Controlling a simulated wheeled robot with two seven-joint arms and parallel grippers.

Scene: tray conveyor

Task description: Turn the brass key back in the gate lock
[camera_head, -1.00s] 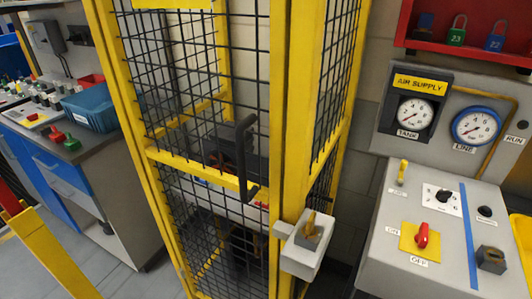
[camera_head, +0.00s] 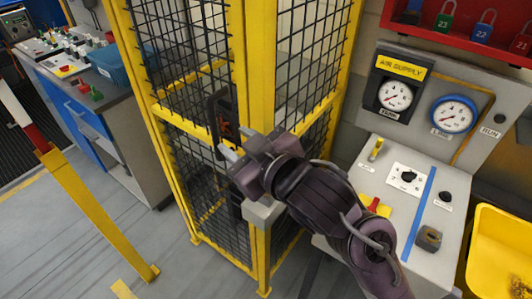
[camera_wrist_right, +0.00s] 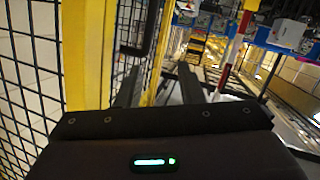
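The grey lock box (camera_head: 262,212) is fixed to the yellow gate post (camera_head: 262,245), and only its lower part shows below my right gripper. The brass key is hidden behind my right gripper and wrist in the head view, and I cannot make it out in the right wrist view. My right gripper (camera_head: 236,146) is in front of the post, above the lock box, pointing left toward the black gate handle (camera_head: 214,120). In the right wrist view its two fingers (camera_wrist_right: 160,72) stand apart with nothing between them. My left gripper is not in view.
The yellow mesh gate (camera_head: 170,118) stands left of the post. To the right is a grey control panel (camera_head: 455,205) with a gauge board above it. A yellow bin (camera_head: 500,240) is at the lower right. A yellow barrier (camera_head: 95,215) stands at left, with open floor between.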

